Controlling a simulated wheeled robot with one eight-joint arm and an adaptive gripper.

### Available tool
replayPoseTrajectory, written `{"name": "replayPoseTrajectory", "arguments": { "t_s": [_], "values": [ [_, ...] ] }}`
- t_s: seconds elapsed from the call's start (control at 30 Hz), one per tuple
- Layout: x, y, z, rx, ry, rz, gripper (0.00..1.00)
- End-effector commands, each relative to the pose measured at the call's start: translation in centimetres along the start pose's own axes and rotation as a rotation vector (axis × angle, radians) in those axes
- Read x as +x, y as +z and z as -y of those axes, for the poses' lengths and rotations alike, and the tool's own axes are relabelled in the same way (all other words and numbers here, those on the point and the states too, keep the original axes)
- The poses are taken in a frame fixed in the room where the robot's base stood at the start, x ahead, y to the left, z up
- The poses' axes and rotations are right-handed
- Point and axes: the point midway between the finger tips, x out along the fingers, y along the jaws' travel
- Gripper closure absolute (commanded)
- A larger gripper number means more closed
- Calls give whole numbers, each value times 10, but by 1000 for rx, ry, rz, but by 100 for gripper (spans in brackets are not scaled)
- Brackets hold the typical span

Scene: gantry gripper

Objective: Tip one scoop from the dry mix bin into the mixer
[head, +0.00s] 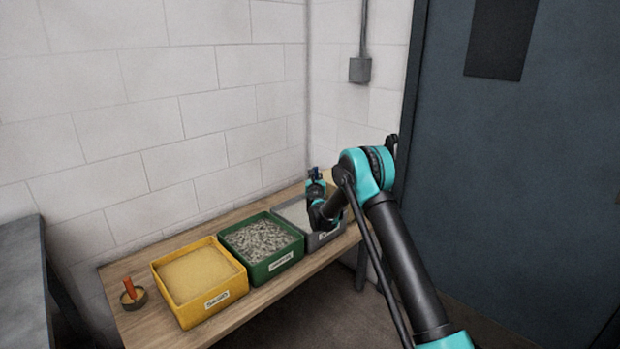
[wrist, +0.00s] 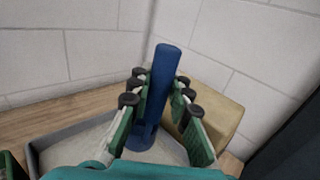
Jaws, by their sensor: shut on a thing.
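My gripper (wrist: 161,78) is shut around an upright blue handle (wrist: 166,60), with green-and-white fingers on both sides of it. The handle looks like that of a scoop; its lower end is over or in the pale powder of the grey bin (wrist: 62,132), and I cannot tell which. In the head view my gripper (head: 316,186) is over the grey bin (head: 322,241), the right one of three on the bench. The bin labels are too small to read, so I cannot tell which is the dry mix bin. No mixer shows.
A green bin (head: 274,268) of grey pieces and a yellow bin (head: 210,311) of yellow grains stand to the left on the wooden bench (head: 120,273). A small round dish with an orange object (head: 129,289) is at the left end. A tan block (wrist: 219,103) stands behind the grey bin.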

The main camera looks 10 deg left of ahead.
Motion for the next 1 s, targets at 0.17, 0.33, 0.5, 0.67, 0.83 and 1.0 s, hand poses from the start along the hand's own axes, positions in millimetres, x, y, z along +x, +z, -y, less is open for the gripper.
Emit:
{"name": "replayPoseTrajectory", "arguments": {
  "t_s": [0.17,0.33,0.5,0.67,0.83,1.0],
  "values": [
    [0,-4,0,0,0,0,100],
    [1,-12,0,0,0,0,100],
    [0,-26,0,0,0,0,100],
    [1,-39,0,0,0,0,100],
    [0,-52,0,0,0,0,100],
    [0,-66,0,0,0,0,100]
  ]
}}
